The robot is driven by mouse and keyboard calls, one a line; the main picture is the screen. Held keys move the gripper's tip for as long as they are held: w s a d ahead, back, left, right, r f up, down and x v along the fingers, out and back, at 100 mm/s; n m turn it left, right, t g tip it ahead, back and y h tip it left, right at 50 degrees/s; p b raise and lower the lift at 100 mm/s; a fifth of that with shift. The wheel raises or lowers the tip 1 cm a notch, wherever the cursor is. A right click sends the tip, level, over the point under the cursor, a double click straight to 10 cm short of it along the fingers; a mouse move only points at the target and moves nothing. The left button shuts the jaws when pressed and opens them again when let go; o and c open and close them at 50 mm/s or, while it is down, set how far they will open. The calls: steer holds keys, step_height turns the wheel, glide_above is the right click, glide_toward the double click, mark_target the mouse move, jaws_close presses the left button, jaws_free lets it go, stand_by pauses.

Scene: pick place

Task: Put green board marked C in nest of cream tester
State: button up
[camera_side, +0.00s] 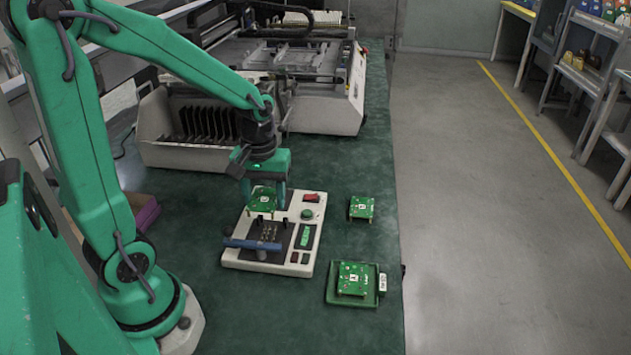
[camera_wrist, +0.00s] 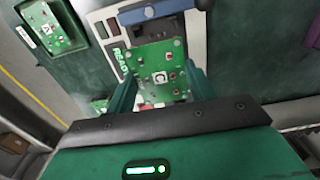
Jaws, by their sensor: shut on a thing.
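The cream tester (camera_side: 312,214) lies flat on the green bench mat. It has a red switch, a green button, a small green screen and a dark nest area (camera_side: 268,234) with a blue handle bar at its front. My gripper (camera_side: 264,196) is shut on a green board (camera_side: 262,203), held roughly level above the rear part of the tester. In the wrist view the board (camera_wrist: 158,62) sits between my two fingers (camera_wrist: 160,88). Its white square carries a letter too small to read surely. The tester (camera_wrist: 112,42) shows READY on its screen; the board hides part of it.
A second green board (camera_side: 361,208) lies right of the tester. A third board (camera_side: 354,278) sits in a green tray (camera_side: 338,297) with a white tag. A cream rack of dark slots (camera_side: 190,150) and a large machine (camera_side: 330,105) stand behind. Bare mat lies between tester and tray.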

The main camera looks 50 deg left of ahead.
steer(key=shift+f, duration=0.15)
glide_above(269, 237)
steer(key=shift+f, duration=3.35)
steer(key=shift+f, duration=0.8)
steer(key=o, duration=0.9)
steer(key=c, duration=0.3)
steer(key=shift+c, duration=0.2)
steer(key=shift+r, duration=0.1)
steer(key=shift+r, duration=3.4)
